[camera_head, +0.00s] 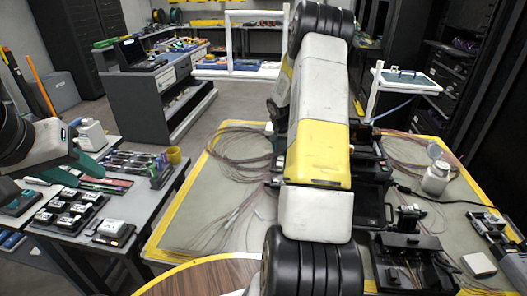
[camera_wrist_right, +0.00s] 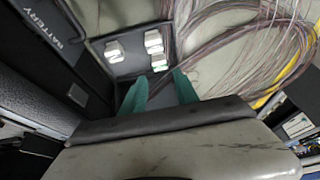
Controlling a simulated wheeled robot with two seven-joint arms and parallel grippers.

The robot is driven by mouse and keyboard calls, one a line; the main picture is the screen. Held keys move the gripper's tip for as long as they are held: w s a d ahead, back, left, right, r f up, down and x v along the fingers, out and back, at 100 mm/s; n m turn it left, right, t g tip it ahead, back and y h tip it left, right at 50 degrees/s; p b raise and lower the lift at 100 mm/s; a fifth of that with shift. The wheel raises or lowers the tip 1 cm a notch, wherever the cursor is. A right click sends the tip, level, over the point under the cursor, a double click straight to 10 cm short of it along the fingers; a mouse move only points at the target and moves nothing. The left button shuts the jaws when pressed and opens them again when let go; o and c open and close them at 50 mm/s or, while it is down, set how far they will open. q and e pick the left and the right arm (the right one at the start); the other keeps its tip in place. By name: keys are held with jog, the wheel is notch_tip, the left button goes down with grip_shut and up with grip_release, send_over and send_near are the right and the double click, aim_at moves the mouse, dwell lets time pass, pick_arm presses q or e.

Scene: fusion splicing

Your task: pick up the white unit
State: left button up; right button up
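Three small white units stand in a black tray (camera_wrist_right: 128,69) in the right wrist view: one at the left (camera_wrist_right: 114,51), one at the upper right (camera_wrist_right: 153,37) and one at the lower right (camera_wrist_right: 157,62). My right gripper (camera_wrist_right: 160,88) points toward this tray, its two teal fingers apart with nothing seen between them. In the head view it is hidden behind my own large arm. My left gripper (camera_head: 74,172) is over the left table, its teal fingertips partly seen. More small white-topped units sit in a black holder (camera_head: 70,212) there, with one apart (camera_head: 114,229).
A black device marked BATTERY (camera_wrist_right: 55,32) stands close left of the tray in the right wrist view. Loose fibre coils (camera_head: 240,150) lie on the yellow-edged mat. A white bottle (camera_head: 436,178) and a black device (camera_head: 408,262) stand at right.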

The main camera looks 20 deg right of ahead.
aim_at(281, 157)
jog(key=x, duration=0.7)
grip_shut()
